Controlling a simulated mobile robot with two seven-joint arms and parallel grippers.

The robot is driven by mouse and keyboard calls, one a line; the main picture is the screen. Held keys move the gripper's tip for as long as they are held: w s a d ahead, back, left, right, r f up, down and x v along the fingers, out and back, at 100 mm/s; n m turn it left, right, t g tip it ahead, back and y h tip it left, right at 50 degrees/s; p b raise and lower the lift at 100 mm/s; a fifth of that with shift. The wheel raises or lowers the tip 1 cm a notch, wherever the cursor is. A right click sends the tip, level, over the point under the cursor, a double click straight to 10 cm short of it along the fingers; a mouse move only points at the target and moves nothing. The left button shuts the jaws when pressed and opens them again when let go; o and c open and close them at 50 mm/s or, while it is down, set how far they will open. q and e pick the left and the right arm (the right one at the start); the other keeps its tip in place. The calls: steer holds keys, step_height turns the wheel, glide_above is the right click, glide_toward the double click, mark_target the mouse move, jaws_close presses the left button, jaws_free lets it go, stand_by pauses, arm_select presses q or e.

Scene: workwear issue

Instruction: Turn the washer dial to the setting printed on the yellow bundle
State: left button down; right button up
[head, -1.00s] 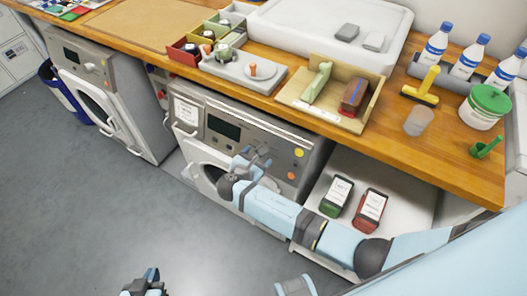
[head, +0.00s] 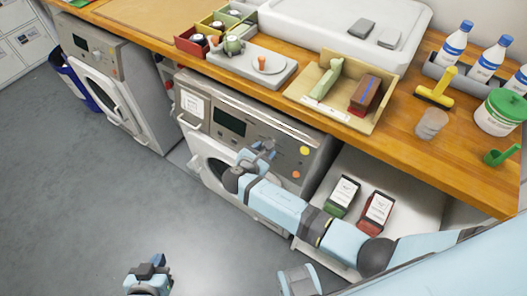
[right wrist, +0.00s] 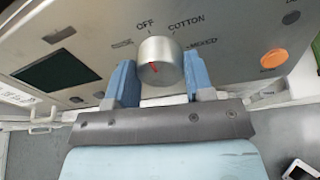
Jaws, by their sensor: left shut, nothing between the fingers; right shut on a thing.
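The washer (head: 285,132) stands under the counter, in the middle of the head view. Its silver dial (right wrist: 160,52) shows in the right wrist view, with a red mark on its face and OFF, COTTON and MIXED printed around it. Other labels are too blurred to read. My right gripper (right wrist: 160,72) is shut on the dial, one blue finger on each side. In the head view my right gripper (head: 262,150) covers the dial. My left gripper (head: 149,271) is shut and empty, low over the floor. I cannot make out a yellow bundle.
A green-topped packet (head: 343,193) and a red packet (head: 376,212) stand on a low shelf right of the washer. Another machine (head: 120,90) stands to the left. The counter holds a wooden tray (head: 376,112), a yellow-handled tool (head: 437,90) and bottles. The floor is clear.

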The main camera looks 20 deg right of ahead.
steer(key=shift+m, duration=0.4)
steer(key=m+b, duration=0.2)
steer(key=m, duration=0.5)
steer(key=shift+s+d+f+m+t, duration=0.1)
steer(key=shift+m+t, duration=0.3)
stand_by(0.4)
steer(key=o, duration=0.9)
